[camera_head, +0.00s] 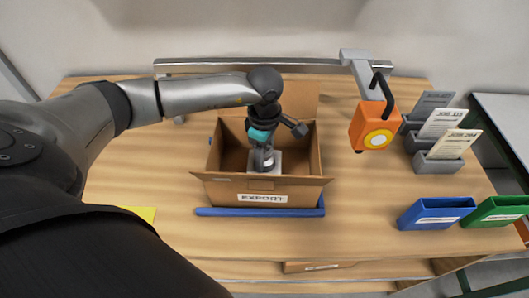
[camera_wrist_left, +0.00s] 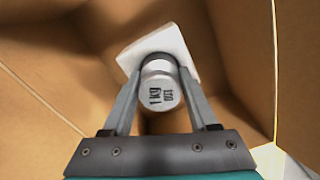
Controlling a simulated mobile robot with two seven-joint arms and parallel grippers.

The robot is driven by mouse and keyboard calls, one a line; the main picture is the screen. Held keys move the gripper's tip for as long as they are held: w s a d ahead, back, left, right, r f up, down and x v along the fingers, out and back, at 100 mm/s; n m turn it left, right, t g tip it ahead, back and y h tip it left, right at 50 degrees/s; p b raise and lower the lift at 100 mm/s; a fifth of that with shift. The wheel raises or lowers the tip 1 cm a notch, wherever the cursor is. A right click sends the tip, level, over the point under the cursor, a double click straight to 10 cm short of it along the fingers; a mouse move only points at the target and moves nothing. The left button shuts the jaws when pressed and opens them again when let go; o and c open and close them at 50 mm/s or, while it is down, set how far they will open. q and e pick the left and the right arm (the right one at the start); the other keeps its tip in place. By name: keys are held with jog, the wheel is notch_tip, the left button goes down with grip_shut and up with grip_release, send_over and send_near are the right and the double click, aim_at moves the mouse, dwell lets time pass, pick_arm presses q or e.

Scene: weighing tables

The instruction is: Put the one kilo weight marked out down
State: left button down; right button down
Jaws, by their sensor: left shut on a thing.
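The weight (camera_wrist_left: 159,84) is a pale grey cylinder with "1 kg" and a smaller word, which looks like "OUT", on its end face. My left gripper (camera_head: 263,160) is shut on it, one finger on each side in the left wrist view. The gripper points down inside an open cardboard box (camera_head: 214,180) labelled EXPORT. A white block (camera_wrist_left: 178,42) lies in the box behind the weight in the left wrist view. I cannot tell whether the weight touches it. My right gripper is not in view.
The box stands on the wooden table (camera_head: 370,190) behind a blue strip (camera_head: 230,212). An orange hanging device (camera_head: 365,127) is to the right. Card holders (camera_head: 437,163), a blue bin (camera_head: 432,214) and a green bin (camera_head: 492,212) stand farther right. A yellow sheet (camera_head: 143,213) lies left.

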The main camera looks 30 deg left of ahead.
pick_arm(q)
jog(key=shift+w+f, duration=0.1)
jog(key=shift+c, duration=0.9)
grip_release()
jog(key=shift+r+p, duration=0.35)
notch_tip(320, 180, up, 12)
